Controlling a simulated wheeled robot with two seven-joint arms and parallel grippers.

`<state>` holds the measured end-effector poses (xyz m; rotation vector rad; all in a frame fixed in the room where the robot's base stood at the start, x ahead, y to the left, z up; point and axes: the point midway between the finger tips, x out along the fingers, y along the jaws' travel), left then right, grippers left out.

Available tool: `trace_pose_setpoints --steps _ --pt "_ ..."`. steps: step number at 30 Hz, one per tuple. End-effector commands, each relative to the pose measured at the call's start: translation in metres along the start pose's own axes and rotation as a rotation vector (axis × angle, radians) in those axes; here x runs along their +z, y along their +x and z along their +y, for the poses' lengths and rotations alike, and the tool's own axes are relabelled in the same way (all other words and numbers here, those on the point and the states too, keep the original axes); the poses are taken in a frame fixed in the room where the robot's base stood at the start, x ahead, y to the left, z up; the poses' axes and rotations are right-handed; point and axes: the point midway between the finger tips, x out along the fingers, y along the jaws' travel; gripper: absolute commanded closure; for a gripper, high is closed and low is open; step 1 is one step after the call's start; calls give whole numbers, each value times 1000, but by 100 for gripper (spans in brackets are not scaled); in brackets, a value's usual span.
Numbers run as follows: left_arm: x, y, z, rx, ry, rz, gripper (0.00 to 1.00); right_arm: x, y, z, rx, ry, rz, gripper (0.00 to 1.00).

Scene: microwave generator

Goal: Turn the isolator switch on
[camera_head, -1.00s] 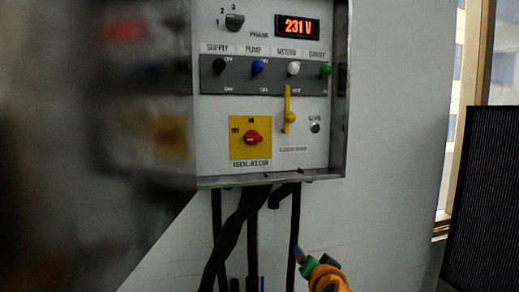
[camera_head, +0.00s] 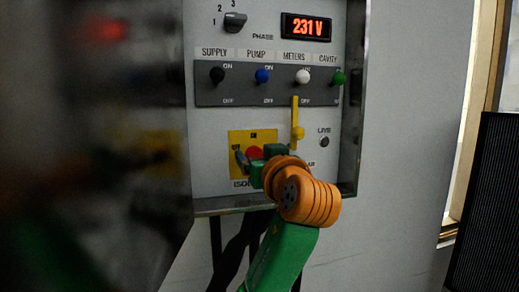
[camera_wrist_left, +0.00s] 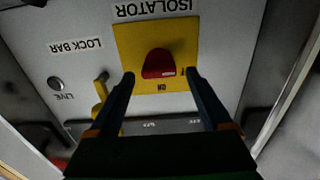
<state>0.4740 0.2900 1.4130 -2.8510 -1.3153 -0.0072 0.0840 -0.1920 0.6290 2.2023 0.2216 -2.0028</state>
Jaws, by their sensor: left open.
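The isolator switch is a red knob (camera_head: 254,153) on a yellow plate (camera_head: 238,137) low on the control panel. It is partly hidden by my left gripper (camera_head: 257,157) in the head view. In the left wrist view, which is upside down, the knob (camera_wrist_left: 158,66) sits on the yellow plate (camera_wrist_left: 128,38) with its long side lying across. My left gripper (camera_wrist_left: 160,77) is open there, with one dark finger on each side of the knob. I see no clear contact with the knob. My right gripper is in neither view.
A yellow lock bar (camera_head: 296,125) stands upright just right of the isolator. Toggles in a row (camera_head: 262,76), a phase knob (camera_head: 234,22) and a lit 231 V display (camera_head: 306,27) are above. The metal box rim (camera_head: 230,204) juts out below.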

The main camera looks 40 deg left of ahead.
Motion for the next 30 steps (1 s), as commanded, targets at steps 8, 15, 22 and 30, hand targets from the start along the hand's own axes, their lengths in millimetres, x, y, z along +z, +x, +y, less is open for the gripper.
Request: trace_pose_setpoints --steps 8,15,22,30 --pt "1 0 0 0 1 -1 55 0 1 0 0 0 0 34" --pt "1 0 0 1 2 -1 100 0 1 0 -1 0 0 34" --pt "1 0 0 1 43 0 100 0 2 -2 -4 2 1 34" --pt "1 -1 2 2 219 1 100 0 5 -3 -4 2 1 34"
